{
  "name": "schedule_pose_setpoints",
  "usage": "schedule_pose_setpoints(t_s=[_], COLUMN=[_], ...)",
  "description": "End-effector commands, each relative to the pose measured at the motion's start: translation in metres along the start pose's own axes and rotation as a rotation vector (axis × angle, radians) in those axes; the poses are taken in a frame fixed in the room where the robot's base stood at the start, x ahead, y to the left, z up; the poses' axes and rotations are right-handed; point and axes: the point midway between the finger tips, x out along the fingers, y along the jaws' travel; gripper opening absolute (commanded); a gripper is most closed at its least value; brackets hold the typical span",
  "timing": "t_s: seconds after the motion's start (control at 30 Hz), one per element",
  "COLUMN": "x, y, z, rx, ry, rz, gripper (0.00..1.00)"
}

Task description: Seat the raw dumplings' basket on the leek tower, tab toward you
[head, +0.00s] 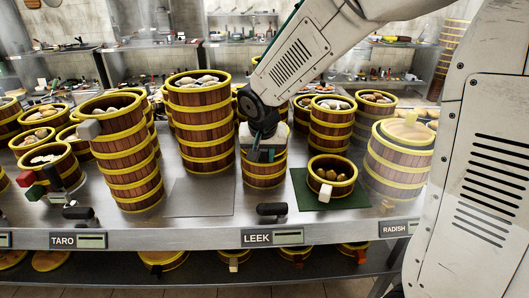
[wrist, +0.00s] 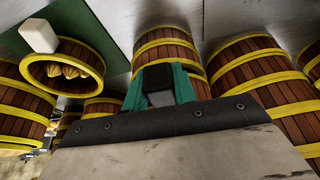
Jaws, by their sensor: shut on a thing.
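My gripper (head: 262,152) is in front of the short banded tower (head: 264,174) behind the LEEK label (head: 257,239). In the wrist view its green fingers (wrist: 160,88) are shut on a dark block (wrist: 158,78), with wooden, yellow-banded tiers (wrist: 165,48) just beyond. I cannot tell which basket the block belongs to; my wrist hides the tower's top. A small basket (head: 332,178) of brownish-yellow dumplings sits on a green mat (head: 295,187), its white tab toward the front; it also shows in the wrist view (wrist: 63,67). Which dumplings are raw is unclear.
A tall tower (head: 201,125) stands left of my gripper, and a leaning one (head: 125,160) farther left. A lidded tower (head: 398,160) stands at right. A black handle (head: 272,210) lies near the counter's front edge. A grey plate (head: 200,200) is bare.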

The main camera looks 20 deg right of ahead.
Motion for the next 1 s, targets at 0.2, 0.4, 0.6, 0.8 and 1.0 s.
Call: schedule_pose_setpoints(t_s=[0.2,0.4,0.6,0.8,1.0], x=[0.004,0.007,0.011,0.014,0.016], y=[0.0,0.0,0.0,0.0,0.0], z=[0.001,0.003,0.004,0.005,0.006], rx=[0.0,0.001,0.002,0.001,0.001], ry=[0.0,0.0,0.0,-0.001,0.0], rz=[0.0,0.0,0.0,0.0,0.0], gripper=[0.0,0.0,0.0,0.0,0.46])
